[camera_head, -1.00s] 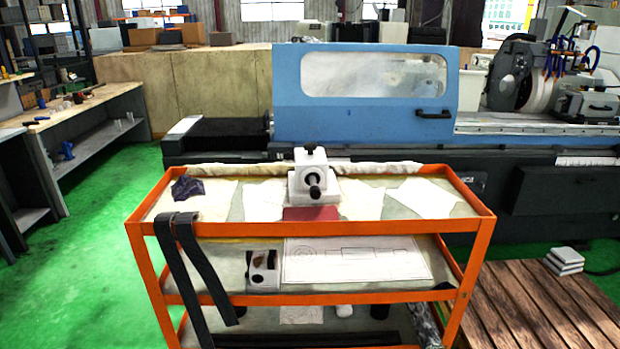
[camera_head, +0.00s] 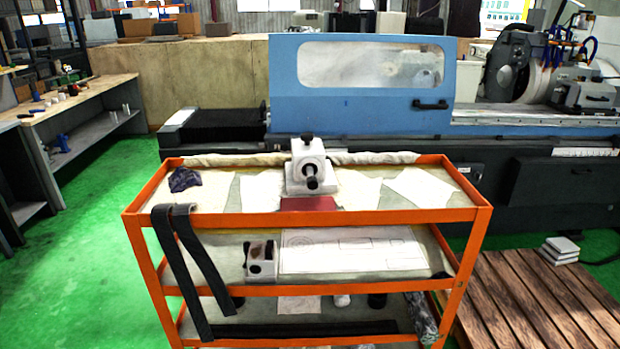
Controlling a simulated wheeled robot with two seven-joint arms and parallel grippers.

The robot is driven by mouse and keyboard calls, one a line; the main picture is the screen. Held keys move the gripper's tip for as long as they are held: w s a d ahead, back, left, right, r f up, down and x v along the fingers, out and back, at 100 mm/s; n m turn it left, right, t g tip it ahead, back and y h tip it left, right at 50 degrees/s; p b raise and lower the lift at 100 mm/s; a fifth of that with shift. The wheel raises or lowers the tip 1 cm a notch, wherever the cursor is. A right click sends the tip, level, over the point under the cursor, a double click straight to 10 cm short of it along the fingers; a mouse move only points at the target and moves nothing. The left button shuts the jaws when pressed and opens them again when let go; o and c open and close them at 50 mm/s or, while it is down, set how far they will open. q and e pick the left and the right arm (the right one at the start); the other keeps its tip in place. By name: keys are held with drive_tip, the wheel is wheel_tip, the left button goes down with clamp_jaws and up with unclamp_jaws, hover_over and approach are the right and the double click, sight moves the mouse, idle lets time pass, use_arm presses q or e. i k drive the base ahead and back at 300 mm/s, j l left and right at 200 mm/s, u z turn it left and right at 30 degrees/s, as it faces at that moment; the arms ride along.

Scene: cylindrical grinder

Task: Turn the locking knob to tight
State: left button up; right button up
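A white block-shaped fixture (camera_head: 297,181) stands on the top shelf of an orange cart (camera_head: 400,216), near its middle. A black knob (camera_head: 307,138) sits upright on top of the fixture. A second black knob or spindle end (camera_head: 312,183) sticks out of its front face toward me. I cannot tell which of the two is the locking knob, or how tight either is. Neither of my grippers is in view.
A red pad (camera_head: 308,204) lies in front of the fixture. Papers and a dark crumpled cloth (camera_head: 184,179) lie on the top shelf. Black straps (camera_head: 185,260) hang over the cart's left front. A blue-doored grinder (camera_head: 360,115) stands behind; a wooden pallet (camera_head: 535,310) lies at right.

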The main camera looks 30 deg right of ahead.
sight(307, 137)
drive_tip(key=i+l+z, duration=0.1)
drive_tip(key=l, duration=0.35)
drive_tip(key=i+l+z, duration=0.1)
drive_tip(key=i+l, duration=0.15)
drive_tip(key=l, duration=0.15)
drive_tip(key=i+l+z, duration=0.1)
drive_tip(key=l, duration=0.3)
drive_tip(key=i+l+z, duration=0.1)
drive_tip(key=i+l, duration=0.2)
drive_tip(key=l, duration=0.1)
